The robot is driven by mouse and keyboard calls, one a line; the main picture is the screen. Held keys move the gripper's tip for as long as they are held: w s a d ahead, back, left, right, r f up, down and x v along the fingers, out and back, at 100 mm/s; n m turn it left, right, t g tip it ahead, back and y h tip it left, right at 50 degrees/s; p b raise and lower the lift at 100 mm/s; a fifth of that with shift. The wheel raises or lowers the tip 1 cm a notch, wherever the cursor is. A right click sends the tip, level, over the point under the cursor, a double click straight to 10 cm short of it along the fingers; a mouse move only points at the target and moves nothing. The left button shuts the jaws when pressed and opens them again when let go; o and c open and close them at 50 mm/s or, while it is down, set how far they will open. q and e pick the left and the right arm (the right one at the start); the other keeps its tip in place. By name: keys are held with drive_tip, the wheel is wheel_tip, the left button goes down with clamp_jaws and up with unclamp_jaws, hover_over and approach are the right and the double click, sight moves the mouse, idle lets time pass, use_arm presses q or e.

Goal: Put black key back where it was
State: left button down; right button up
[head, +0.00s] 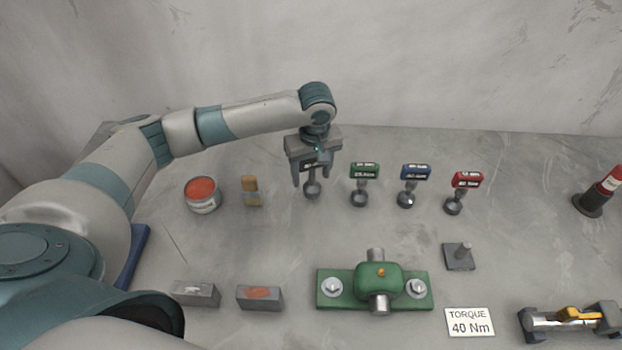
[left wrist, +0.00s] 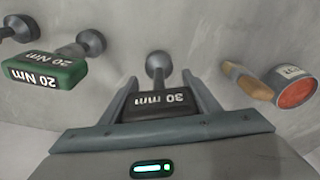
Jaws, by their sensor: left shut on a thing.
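The black key (head: 312,188) has a dark labelled head and a grey stem with a round foot. My left gripper (head: 311,174) is shut on its head, pointing down from above. In the left wrist view the black key (left wrist: 157,103) sits between the two fingers, its foot (left wrist: 158,64) beyond them. The key is roughly upright, at the left end of a row with the green key (head: 364,172), blue key (head: 415,173) and red key (head: 466,180). I cannot tell whether its foot touches the table. My right gripper is not in view.
An open red tin (head: 202,195) and a brush (head: 251,191) stand left of the black key. A green fixture (head: 376,285), two grey blocks (head: 197,293), (head: 260,297), a small peg plate (head: 459,256) and a torque sign (head: 470,322) lie nearer. The table between is clear.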

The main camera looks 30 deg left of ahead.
use_arm(q)
drive_tip(key=shift+f+p, duration=0.35)
drive_tip(key=shift+f, duration=1.05)
drive_tip(key=c, duration=0.6)
unclamp_jaws()
drive_tip(key=shift+f, duration=0.1)
drive_tip(key=shift+c, duration=0.2)
drive_tip(key=shift+r+b, duration=0.3)
drive_tip(key=shift+r, duration=0.3)
drive_tip(key=r+b, duration=0.1)
drive_tip(key=r, duration=0.2)
drive_tip(key=r+b, duration=0.1)
drive_tip(key=r, duration=0.2)
drive_tip(key=s+d+r+b, duration=0.1)
drive_tip(key=r, duration=0.3)
drive_tip(key=shift+d+r, duration=0.1)
drive_tip(key=shift+r, duration=0.4)
